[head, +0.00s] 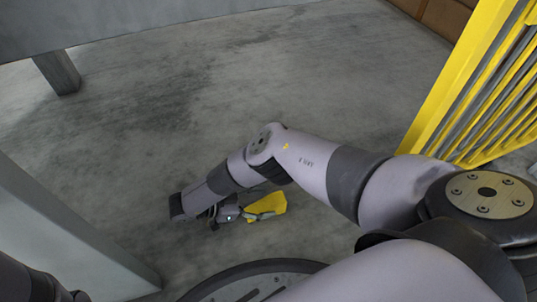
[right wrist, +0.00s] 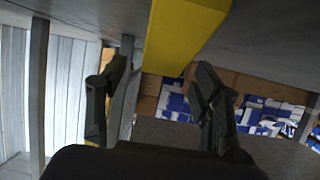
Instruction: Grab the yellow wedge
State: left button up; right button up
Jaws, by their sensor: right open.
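The yellow wedge (head: 270,204) lies on the grey concrete floor in the head view, just right of my right gripper (head: 245,214). My right arm reaches down from the right, and its fingers point toward the wedge. In the right wrist view the wedge (right wrist: 185,32) shows as a yellow block at the top, ahead of and between the two dark fingers of my right gripper (right wrist: 160,68). The fingers are apart, with nothing clamped between them. Whether a finger touches the wedge I cannot tell. My left gripper is not in view.
A yellow barred rack (head: 480,85) stands at the right. A grey leg (head: 57,72) and a grey panel (head: 130,20) are at the upper left, and a pale post (head: 70,225) is at the lower left. The floor (head: 230,80) beyond the wedge is clear.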

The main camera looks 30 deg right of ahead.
aim_at(281, 201)
jog(key=shift+s+d+f, duration=0.15)
jog(key=shift+d+f, duration=0.15)
jog(key=shift+d, duration=0.25)
jog(key=b+x, duration=0.3)
jog(key=x, duration=0.1)
jog(key=shift+d+f+b, duration=0.1)
jog(key=shift+f+b, duration=0.25)
jog(key=shift+f, duration=0.15)
jog(key=shift+d, duration=0.35)
jog(key=shift+r, duration=0.1)
jog(key=shift+c, duration=0.5)
jog(key=c, duration=1.3)
